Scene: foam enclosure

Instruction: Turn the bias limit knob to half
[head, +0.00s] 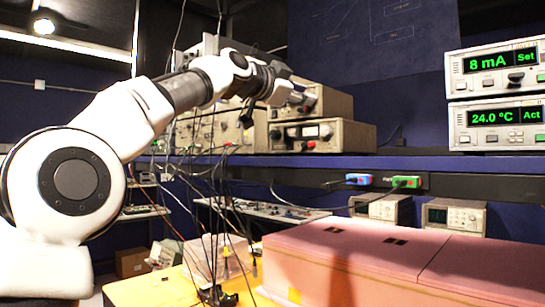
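My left arm comes in from the left, and my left gripper (290,92) hangs in front of the stacked beige instruments on the shelf. Its fingers are small and overlap the instruments behind, so their opening is unclear. A white unit (497,68) at upper right reads "8 mA Set" and has a dark knob (515,77). Below it, a second unit (497,124) reads "24.0 °C Act". The beige instruments (322,135) also carry knobs. No bias limit label is legible, so I cannot tell which knob it is. My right gripper is out of view.
A dark shelf (420,161) runs across the middle. Dark cables hang below the gripper. A pink foam enclosure (350,250) fills the lower right, beside a yellow table top (150,292). Oscilloscopes (453,215) stand behind the foam.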

